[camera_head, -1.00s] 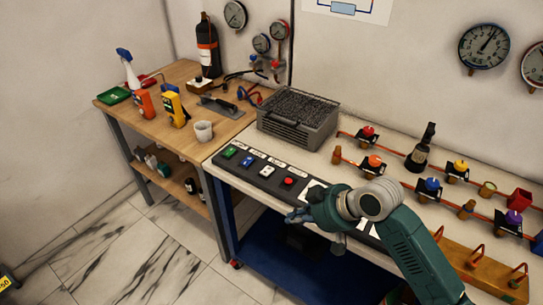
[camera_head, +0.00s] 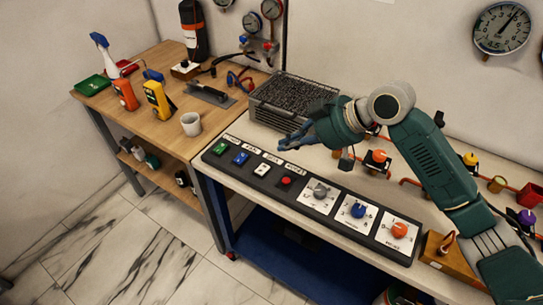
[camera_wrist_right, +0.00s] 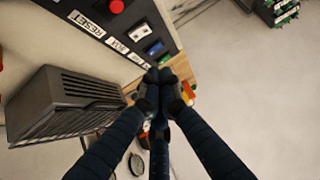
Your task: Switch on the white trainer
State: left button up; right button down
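The white-topped trainer bench (camera_head: 228,196) carries a sloped black control panel (camera_head: 322,219) along its front edge. On the panel sit a green switch (camera_head: 220,148), a blue switch (camera_head: 241,158), a white switch (camera_head: 262,169) and a red round button (camera_head: 286,181), each with a label behind it. The white switch also shows in the right wrist view (camera_wrist_right: 138,33). My right gripper (camera_head: 284,144) hangs above the panel's left half, apart from the switches. In the right wrist view its fingers (camera_wrist_right: 160,76) meet at the tips with nothing between them. My left gripper is out of view.
A grey basket-like unit (camera_head: 284,103) stands behind the panel's left part. Three dials, including a blue one (camera_head: 358,210), are to the right of the red button. Copper pipes with valves (camera_head: 376,160) lie behind. A white cup (camera_head: 191,124) stands on the wooden table.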

jog(key=p, duration=0.2)
send_over(263, 174)
jog(key=d, duration=0.1)
notch_tip(263, 174, down, 6)
jog(key=r, duration=0.1)
jog(key=f, duration=0.2)
jog(key=a+f, duration=0.1)
jog(key=f, duration=0.1)
jog(key=shift+w+f+p, duration=0.15)
jog(key=shift+w+p, duration=0.05)
jog(key=shift+p, duration=0.15)
jog(key=shift+s+f, duration=0.1)
jog(key=shift+f, duration=0.6)
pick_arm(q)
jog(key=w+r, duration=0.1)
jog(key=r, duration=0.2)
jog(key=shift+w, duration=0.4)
pick_arm(e)
jog(key=shift+s+f, duration=0.1)
jog(key=shift+f, duration=0.15)
jog(key=shift+s+a+f, duration=0.1)
jog(key=shift+f, duration=0.1)
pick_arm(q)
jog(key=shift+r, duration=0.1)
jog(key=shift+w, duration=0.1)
